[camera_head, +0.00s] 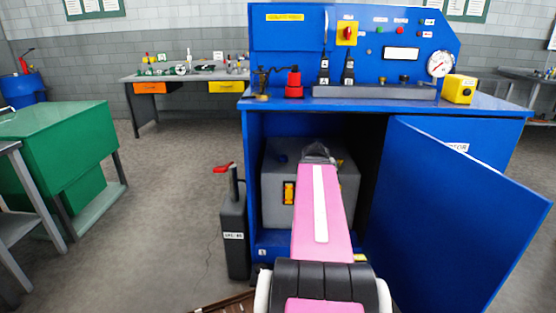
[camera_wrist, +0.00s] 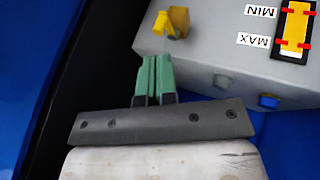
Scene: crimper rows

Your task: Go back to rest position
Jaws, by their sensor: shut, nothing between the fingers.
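My gripper (camera_wrist: 153,78) shows in the wrist view with its two green fingers together and nothing between them. Its tips are close to the edge of a grey box (camera_wrist: 215,45); I cannot tell whether they touch. In the head view my pink arm reaches into the open blue cabinet (camera_head: 252,180), toward the same grey box (camera_head: 275,205). There the arm hides the fingers.
The blue cabinet door (camera_head: 450,215) stands open to the right of my arm. A dark grey canister (camera_head: 234,240) with a red handle stands left of the cabinet. A green bench (camera_head: 60,145) is at the left, with open floor between.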

